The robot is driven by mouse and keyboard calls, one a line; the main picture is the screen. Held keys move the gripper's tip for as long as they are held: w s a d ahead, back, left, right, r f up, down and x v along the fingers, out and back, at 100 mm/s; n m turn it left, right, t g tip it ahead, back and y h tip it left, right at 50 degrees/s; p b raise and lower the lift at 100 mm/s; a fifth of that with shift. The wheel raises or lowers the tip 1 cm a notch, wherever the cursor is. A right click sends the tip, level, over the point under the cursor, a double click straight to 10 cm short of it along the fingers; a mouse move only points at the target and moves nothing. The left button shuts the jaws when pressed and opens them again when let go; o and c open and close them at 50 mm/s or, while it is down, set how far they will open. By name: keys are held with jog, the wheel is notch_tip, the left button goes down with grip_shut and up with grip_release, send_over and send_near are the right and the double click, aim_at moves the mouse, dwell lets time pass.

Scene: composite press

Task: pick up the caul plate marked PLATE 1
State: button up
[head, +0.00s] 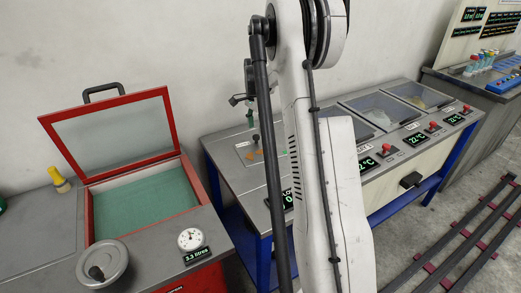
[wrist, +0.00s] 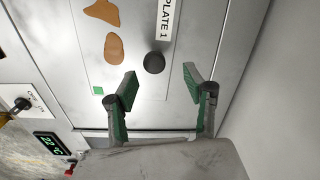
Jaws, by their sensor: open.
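The caul plate marked PLATE 1 (wrist: 133,62) is a flat grey metal plate in the wrist view. It has a white label (wrist: 167,16), a round black knob (wrist: 153,63), two orange-brown patches and a small green square. My gripper (wrist: 160,80) is open and empty, its green-padded fingers spread over the plate. The knob shows between and slightly beyond the fingertips in the picture; I cannot tell the height gap. In the head view, a pale panel with orange patches (head: 250,152) lies at the bench's left end, partly hidden by my arm.
The grey bench (head: 222,150) has lidded bays, red buttons and 22 °C displays to the right. A red-framed open-lid box (head: 140,205) stands left, with a dial gauge (head: 190,239) beside it. A wall is close on the wrist view's right. Rails (head: 465,235) cross the floor at right.

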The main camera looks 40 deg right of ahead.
aim_at(256, 136)
jog(key=f, duration=0.3)
jog(key=a+f, duration=0.1)
jog(key=shift+s+f, duration=0.15)
jog(key=shift+s, duration=0.2)
jog(key=shift+d+f, duration=0.1)
jog(key=shift+f, duration=0.3)
grip_shut()
